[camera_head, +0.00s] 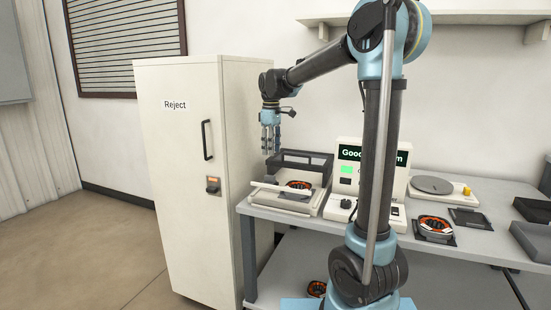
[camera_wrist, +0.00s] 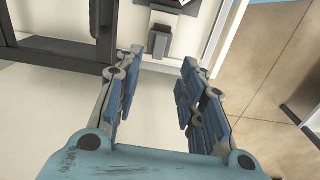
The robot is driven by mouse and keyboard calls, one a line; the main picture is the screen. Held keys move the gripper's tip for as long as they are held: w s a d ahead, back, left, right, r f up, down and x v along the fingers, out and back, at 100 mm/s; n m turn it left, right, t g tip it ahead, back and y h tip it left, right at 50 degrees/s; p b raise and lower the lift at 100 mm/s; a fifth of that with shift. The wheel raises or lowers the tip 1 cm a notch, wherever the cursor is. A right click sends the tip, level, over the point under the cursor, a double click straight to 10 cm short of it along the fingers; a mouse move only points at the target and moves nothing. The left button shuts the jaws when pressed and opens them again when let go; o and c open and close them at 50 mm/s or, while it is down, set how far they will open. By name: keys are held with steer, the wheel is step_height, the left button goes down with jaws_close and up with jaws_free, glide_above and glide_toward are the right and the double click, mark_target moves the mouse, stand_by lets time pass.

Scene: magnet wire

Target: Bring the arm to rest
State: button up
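My gripper (camera_head: 269,146) hangs fingers-down at the end of my raised arm, between the white Reject cabinet and the bench-top tester. In the wrist view my gripper (camera_wrist: 165,88) has its blue-padded fingers apart, with nothing held between them. A pale surface and a small dark grey part show beyond the fingertips. My arm's links fold over the bench and hide part of the display unit.
The Reject cabinet (camera_head: 180,180) stands closed to the left. The tester (camera_head: 310,205) holds an orange-black ring (camera_head: 299,185). A display unit (camera_head: 347,180), another ring (camera_head: 434,224) and a round plate (camera_head: 431,185) sit on the bench (camera_head: 420,243). A shelf (camera_head: 455,17) is overhead.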

steer(key=s+d+f+m+t, duration=0.1)
steer(key=s+d+f+m, duration=0.15)
steer(key=s+d, duration=0.55)
steer(key=s+d+f+m, duration=0.2)
steer(key=s+d+m, duration=0.2)
steer(key=s+d, duration=0.4)
steer(key=s+d+f+m, duration=0.3)
steer(key=s+d+f, duration=0.1)
steer(key=s+f, duration=0.3)
steer(key=s+d+f+m+t, duration=0.1)
steer(key=s+d+f+m, duration=0.3)
steer(key=s+f, duration=0.4)
steer(key=shift+s+d, duration=0.2)
steer(key=shift+s, duration=0.6)
steer(key=shift+w+f, duration=0.2)
steer(key=shift+w, duration=0.25)
